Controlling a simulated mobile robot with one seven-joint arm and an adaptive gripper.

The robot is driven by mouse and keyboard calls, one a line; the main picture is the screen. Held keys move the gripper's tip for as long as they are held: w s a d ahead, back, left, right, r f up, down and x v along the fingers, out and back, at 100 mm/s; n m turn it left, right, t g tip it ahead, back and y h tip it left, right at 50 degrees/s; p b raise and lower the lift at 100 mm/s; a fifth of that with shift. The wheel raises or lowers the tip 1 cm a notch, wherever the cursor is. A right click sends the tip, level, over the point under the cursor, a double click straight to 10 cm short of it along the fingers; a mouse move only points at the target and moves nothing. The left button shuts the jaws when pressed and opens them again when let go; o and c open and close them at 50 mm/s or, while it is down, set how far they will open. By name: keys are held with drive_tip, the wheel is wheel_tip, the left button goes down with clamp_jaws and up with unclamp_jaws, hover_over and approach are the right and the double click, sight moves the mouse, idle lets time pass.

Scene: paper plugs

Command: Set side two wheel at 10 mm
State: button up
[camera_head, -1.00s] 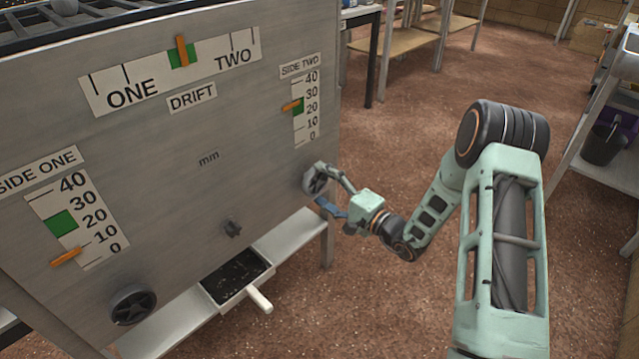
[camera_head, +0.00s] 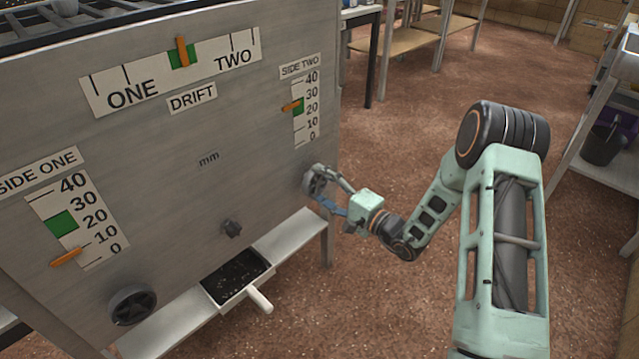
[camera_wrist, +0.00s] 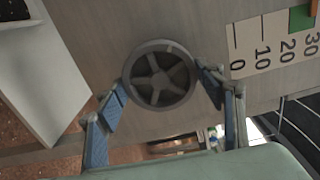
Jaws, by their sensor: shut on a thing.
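The side two wheel (camera_head: 313,181) is a dark spoked handwheel low on the right of the grey panel. In the wrist view the wheel (camera_wrist: 160,76) lies between the blue-padded fingers of my gripper (camera_wrist: 161,88), which is shut on its rim from both sides. In the head view my gripper (camera_head: 326,187) reaches the wheel from the right. The side two scale (camera_head: 312,110) runs from 0 to 40. Its orange pointer (camera_head: 291,107) stands a little above 20, beside the green band (camera_head: 299,105).
The side one scale (camera_head: 83,221) has its orange pointer (camera_head: 65,257) low, near 10, with another wheel (camera_head: 132,305) below. A tray with a white handle (camera_head: 260,299) juts out below. Floor right of the panel is clear.

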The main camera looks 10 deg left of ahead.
drive_tip(key=m+p, duration=0.2)
drive_tip(key=m, duration=0.4)
drive_tip(key=shift+r, duration=0.15)
drive_tip(key=m+p, duration=0.3)
drive_tip(key=m, duration=0.3)
drive_tip(key=shift+m, duration=0.3)
drive_tip(key=m+p, duration=0.2)
drive_tip(key=m, duration=0.4)
drive_tip(key=m+p, duration=0.1)
drive_tip(key=m, duration=0.2)
drive_tip(key=shift+m, duration=0.3)
drive_tip(key=shift+m+p, duration=0.4)
drive_tip(key=shift+m, duration=0.9)
drive_tip(key=o, duration=1.2)
drive_tip(key=shift+c, duration=0.2)
